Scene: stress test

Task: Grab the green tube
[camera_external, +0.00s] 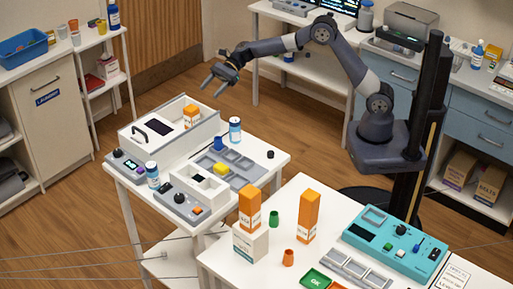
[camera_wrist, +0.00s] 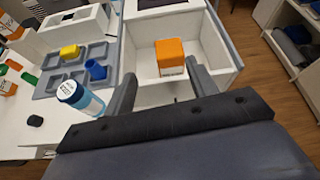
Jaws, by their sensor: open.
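The green tube (camera_external: 274,218) stands on the white table in the external view, just right of an orange box set on a white carton. A small green shape (camera_wrist: 30,77) at the left of the wrist view may be the same tube; it is too small to be sure. My gripper (camera_external: 213,88) is open and empty, raised in the air behind the left cart, far from the tube. In the wrist view its two fingers (camera_wrist: 161,72) are spread, with an orange-and-white box (camera_wrist: 170,57) showing beyond them inside a white bin.
A tall orange box (camera_external: 308,216) and a small orange cup (camera_external: 288,257) stand near the tube. A teal device (camera_external: 395,243) lies right. The left cart holds a white-and-blue bottle (camera_external: 235,130) and a grey tray (camera_external: 239,171) with a yellow block. The table's middle has some free room.

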